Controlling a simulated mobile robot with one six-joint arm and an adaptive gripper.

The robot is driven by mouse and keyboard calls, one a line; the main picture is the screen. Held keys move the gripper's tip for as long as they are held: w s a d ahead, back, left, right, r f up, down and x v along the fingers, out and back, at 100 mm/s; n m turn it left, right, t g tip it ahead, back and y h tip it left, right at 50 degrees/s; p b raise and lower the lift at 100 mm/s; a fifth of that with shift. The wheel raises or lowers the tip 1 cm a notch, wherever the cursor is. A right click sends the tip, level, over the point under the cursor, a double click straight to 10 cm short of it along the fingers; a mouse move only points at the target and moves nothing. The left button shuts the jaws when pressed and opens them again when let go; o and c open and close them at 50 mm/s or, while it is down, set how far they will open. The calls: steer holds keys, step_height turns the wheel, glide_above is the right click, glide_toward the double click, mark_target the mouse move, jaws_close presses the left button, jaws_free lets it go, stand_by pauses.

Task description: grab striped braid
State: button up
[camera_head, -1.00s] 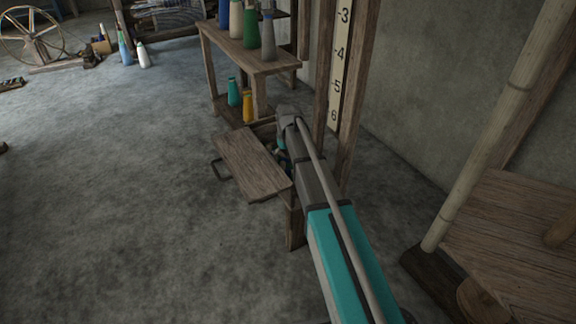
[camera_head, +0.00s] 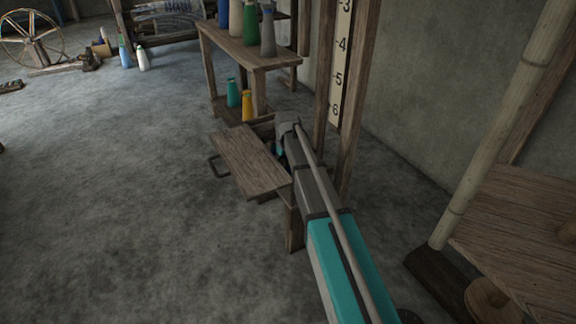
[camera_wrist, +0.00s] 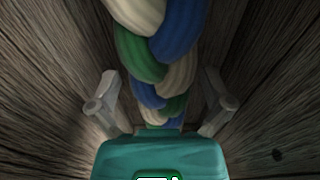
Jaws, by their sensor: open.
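The striped braid (camera_wrist: 158,48), in cream, blue and green strands, runs down the middle of the wrist view between wooden walls. My gripper (camera_wrist: 160,112) is open, with one finger on each side of the braid and gaps between the fingers and the braid. The lower end of the braid is hidden behind my teal gripper body. In the head view my arm reaches down to the pulled-out wooden drawer (camera_head: 249,162); there the gripper is hidden and the braid cannot be made out.
Wooden walls (camera_wrist: 52,75) stand close on both sides of my gripper. A wooden shelf (camera_head: 245,50) with several bottles and cones is behind the drawer. A post with a number scale (camera_head: 338,70) stands beside my arm.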

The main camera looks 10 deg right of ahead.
mark_target(284, 158)
stand_by(0.5)
steer(key=c, duration=1.2)
steer(key=shift+r, duration=0.1)
step_height(284, 158, up, 18)
steer(key=p, duration=1.8)
